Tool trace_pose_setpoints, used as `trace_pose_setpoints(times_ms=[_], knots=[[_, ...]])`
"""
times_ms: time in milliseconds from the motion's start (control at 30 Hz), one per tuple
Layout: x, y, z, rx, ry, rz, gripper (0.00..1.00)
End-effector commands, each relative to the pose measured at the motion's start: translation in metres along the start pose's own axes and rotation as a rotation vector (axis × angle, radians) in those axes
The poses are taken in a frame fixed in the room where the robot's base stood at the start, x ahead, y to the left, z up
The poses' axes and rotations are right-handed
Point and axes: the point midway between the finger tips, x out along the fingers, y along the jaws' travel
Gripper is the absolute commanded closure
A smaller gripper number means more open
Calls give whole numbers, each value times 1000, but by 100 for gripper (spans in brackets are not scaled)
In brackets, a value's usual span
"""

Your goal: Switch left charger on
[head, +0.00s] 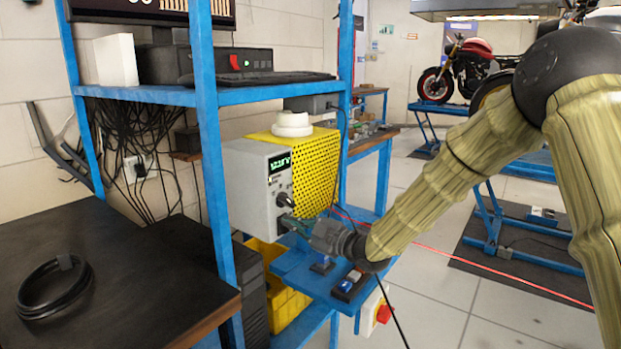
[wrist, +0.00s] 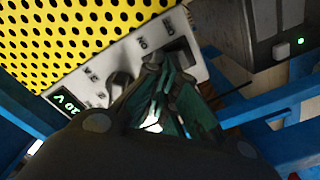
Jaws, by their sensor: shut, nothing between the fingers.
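The charger is a light grey box (head: 250,190) with a yellow perforated cover (head: 318,160), standing on the blue rack. Its front has a lit green display (head: 279,162) and dark controls. In the wrist view the panel shows the display (wrist: 65,108), a dark round knob (wrist: 119,84) and a black switch (wrist: 180,53) beside small lettering. My gripper (head: 288,220) is at the lower part of the front panel. In the wrist view its fingers (wrist: 155,62) are closed together and empty, with tips close to the switch. I cannot tell whether they touch it, nor the switch's position.
A blue rack post (head: 211,170) stands left of the charger. A white round object (head: 292,124) sits on its top. A grey box with a green light (wrist: 299,41) is near in the wrist view. A black cable coil (head: 54,287) lies on the dark bench.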

Motion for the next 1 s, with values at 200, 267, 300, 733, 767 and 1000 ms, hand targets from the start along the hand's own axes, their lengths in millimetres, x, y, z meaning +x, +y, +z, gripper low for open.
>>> trace_pose_setpoints(times_ms=[200,267,300,733,767,1000], knots=[[-15,2,0,1,-1,3,100],[-19,2,0,1,-1,3,100],[-21,2,0,1,-1,4,100],[-46,1,0,1,-1,2,100],[-48,1,0,1,-1,2,100],[-62,2,0,0,0,2,100]])
